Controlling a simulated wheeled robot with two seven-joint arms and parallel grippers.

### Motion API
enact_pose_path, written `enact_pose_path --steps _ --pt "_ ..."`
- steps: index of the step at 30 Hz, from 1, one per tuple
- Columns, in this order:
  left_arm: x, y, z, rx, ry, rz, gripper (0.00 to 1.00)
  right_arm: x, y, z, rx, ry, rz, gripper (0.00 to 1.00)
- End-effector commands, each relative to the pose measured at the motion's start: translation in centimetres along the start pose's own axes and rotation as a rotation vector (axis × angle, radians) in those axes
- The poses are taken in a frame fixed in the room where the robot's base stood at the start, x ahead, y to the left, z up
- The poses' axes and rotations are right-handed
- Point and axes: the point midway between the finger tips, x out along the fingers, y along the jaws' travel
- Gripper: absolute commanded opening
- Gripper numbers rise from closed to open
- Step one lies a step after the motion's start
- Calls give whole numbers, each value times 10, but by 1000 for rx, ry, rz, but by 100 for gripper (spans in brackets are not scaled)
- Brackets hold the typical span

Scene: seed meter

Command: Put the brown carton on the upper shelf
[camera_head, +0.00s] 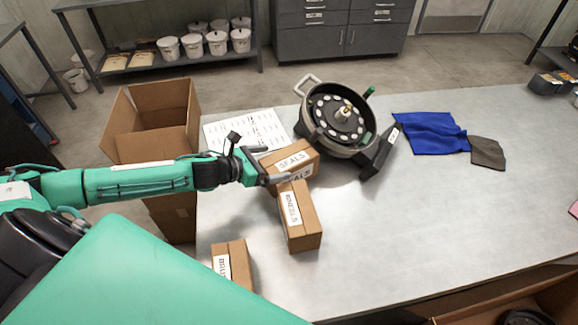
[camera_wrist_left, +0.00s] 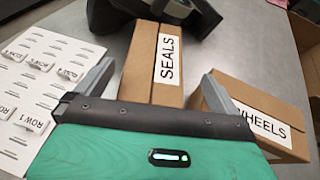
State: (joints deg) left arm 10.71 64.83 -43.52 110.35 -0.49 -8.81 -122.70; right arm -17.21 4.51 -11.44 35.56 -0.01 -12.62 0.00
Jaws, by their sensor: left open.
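Several brown cartons are in view. A closed SEALS carton (camera_head: 291,155) lies on the grey table, and a WHEELS carton (camera_head: 304,228) lies just in front of it. A third small carton (camera_head: 236,262) is near the table's left edge, partly hidden by my arm. My left gripper (camera_head: 272,179) is open at the near left side of the SEALS carton. In the left wrist view the SEALS carton (camera_wrist_left: 155,75) shows between the spread fingers, with the WHEELS carton (camera_wrist_left: 265,118) beside the right finger. Contact cannot be told. My right gripper is not in view.
A grey rack (camera_head: 180,68) with white buckets stands at the back left. A large open box (camera_head: 150,110) is left of the table. The round seed meter (camera_head: 340,118), white sheet (camera_head: 245,130) and blue cloth (camera_head: 430,132) lie on the table. Its right front is clear.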

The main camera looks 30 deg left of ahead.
Motion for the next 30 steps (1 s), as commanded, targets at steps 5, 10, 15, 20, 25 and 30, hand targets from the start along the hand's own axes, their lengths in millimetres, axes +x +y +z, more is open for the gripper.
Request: enact_pose_path --steps 5,10,15,20,25,30 --pt "17 4 4 -4 -3 0 100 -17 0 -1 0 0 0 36" --pt "38 6 1 -2 -3 -1 100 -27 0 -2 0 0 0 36" --pt "49 7 -1 0 -1 0 100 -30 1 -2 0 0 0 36" --pt "50 7 -2 0 0 -1 100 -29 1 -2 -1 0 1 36" --pt "50 7 -2 0 -1 -1 84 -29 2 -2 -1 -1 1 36" --pt "50 7 -2 0 0 -1 51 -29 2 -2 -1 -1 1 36"
